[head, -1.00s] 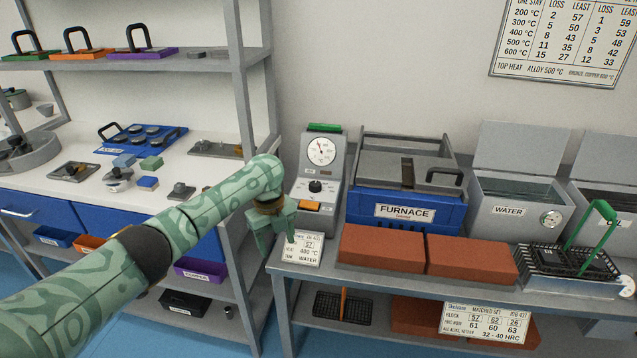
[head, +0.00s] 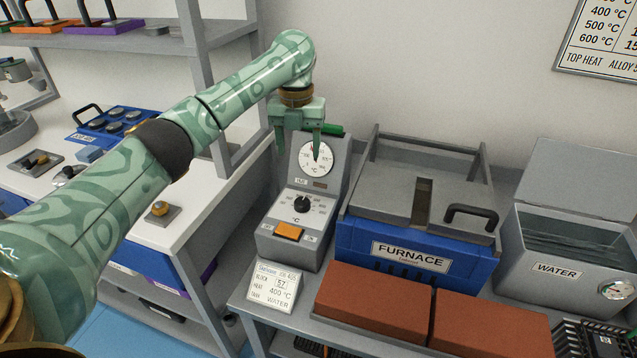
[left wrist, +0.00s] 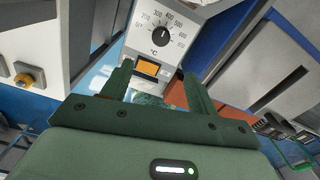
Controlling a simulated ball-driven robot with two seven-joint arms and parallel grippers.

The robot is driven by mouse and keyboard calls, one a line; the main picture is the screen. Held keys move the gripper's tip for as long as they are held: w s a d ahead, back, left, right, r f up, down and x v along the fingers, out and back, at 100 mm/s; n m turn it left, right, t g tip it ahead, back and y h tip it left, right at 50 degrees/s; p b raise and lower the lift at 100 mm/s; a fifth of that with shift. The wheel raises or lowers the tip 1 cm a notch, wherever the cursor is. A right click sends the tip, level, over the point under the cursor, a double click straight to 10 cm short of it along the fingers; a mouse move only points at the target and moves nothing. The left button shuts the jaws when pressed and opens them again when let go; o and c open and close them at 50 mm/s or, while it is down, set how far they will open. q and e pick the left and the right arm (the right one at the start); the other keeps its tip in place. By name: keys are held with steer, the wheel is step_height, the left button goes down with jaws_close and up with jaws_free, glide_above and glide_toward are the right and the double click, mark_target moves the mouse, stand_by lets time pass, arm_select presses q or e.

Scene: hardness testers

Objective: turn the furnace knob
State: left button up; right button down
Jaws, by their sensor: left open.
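The furnace knob (head: 302,204) is a round black dial with a white pointer on the grey control box (head: 264,242), below a round gauge (head: 317,157) and above an orange switch (head: 288,231). In the left wrist view the knob (left wrist: 161,36) has a temperature scale around it, and its pointer stands near straight up. My left gripper (head: 297,147) is open and empty, pointing down above the knob, with one finger overlapping the gauge in the head view. In the left wrist view its fingers (left wrist: 158,82) show below the knob, apart from it. My right gripper is not in view.
The blue furnace (head: 358,245) stands right of the control box. A job card (head: 272,288) lies in front of the box, and red bricks (head: 375,303) lie in front of the furnace. A water tank (head: 575,277) is at the right. A shelf post (head: 190,60) stands to the left.

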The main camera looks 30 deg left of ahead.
arm_select(q)
steer(key=b, duration=0.4)
glide_above(302, 201)
step_height(302, 201, down, 7)
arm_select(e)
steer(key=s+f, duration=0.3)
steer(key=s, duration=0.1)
arm_select(q)
step_height(302, 201, down, 8)
steer(key=b, duration=0.5)
steer(key=shift+w+f, duration=0.1)
steer(key=shift+f, duration=0.1)
steer(key=shift+f+b, duration=0.3)
steer(key=shift+b, duration=0.2)
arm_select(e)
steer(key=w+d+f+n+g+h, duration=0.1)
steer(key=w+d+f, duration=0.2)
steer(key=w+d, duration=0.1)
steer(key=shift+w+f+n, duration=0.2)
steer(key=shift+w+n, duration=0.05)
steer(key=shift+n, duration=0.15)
arm_select(q)
steer(key=c, duration=1)
steer(key=shift+r, duration=0.1)
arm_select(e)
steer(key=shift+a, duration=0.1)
